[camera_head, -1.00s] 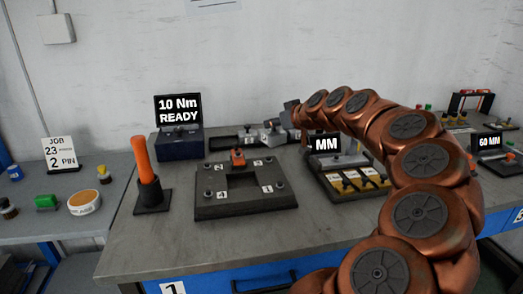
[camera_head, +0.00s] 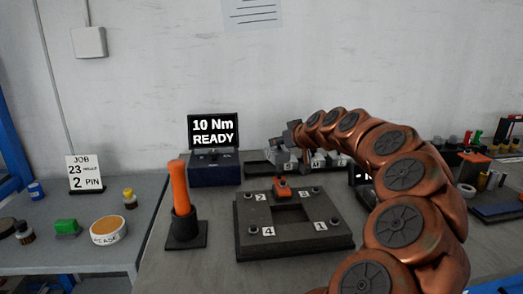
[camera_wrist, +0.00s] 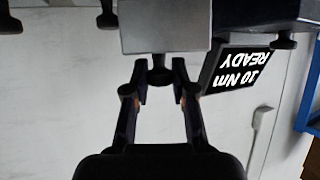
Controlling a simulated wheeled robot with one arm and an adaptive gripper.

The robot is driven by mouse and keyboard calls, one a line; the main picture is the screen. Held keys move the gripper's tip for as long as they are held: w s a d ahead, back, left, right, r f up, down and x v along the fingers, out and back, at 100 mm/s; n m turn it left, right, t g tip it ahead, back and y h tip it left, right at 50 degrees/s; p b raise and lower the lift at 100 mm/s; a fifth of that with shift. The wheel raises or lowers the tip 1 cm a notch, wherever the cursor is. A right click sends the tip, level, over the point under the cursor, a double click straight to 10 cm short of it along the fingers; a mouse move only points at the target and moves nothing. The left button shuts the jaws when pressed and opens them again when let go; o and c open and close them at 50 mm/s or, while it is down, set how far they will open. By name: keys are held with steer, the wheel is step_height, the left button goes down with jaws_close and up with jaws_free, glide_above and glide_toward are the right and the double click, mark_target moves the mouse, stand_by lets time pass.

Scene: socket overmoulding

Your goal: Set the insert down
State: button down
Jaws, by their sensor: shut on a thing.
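My gripper (camera_wrist: 158,72) shows in the wrist view with its two fingers on either side of the dark knob of a grey block, the insert (camera_wrist: 165,28). It is shut on that knob. In the head view my gripper (camera_head: 292,133) is at the back of the bench, and a grey block (camera_head: 280,154) shows just below it. Whether that block touches the tray behind is unclear. The dark fixture plate (camera_head: 245,228) lies in front, with a square opening, numbered corners and an orange piece (camera_head: 282,183) at its back edge.
A dark tray (camera_head: 256,169) with grey parts is at the back. A screen reading 10 Nm READY (camera_head: 213,131) stands left of it. An orange-handled tool (camera_head: 180,188) stands upright left of the plate. My arm covers the right of the bench. A job sign (camera_head: 85,173) stands at left.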

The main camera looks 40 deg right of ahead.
mark_target(265, 148)
steer(key=shift+w+a+f+b, duration=0.1)
steer(key=shift+w+a+f, duration=0.1)
steer(key=shift+w+f, duration=0.75)
steer(key=shift+w+a+f+b, duration=0.2)
steer(key=shift+w+f, duration=0.2)
steer(key=shift+w, duration=1)
steer(key=shift+w+a+f+b, duration=0.1)
steer(key=shift+w+a+f, duration=0.1)
steer(key=shift+w+f, duration=0.75)
steer(key=shift+w+r, duration=0.2)
steer(key=shift+w, duration=0.05)
steer(key=shift+f, duration=0.1)
steer(key=c, duration=1)
jaws_free()
steer(key=shift+o, duration=0.2)
steer(key=shift+s+r, duration=0.15)
steer(key=shift+r, duration=0.05)
steer(key=v, duration=1.1)
steer(key=shift+s+p, duration=0.3)
steer(key=shift+a+r, duration=0.1)
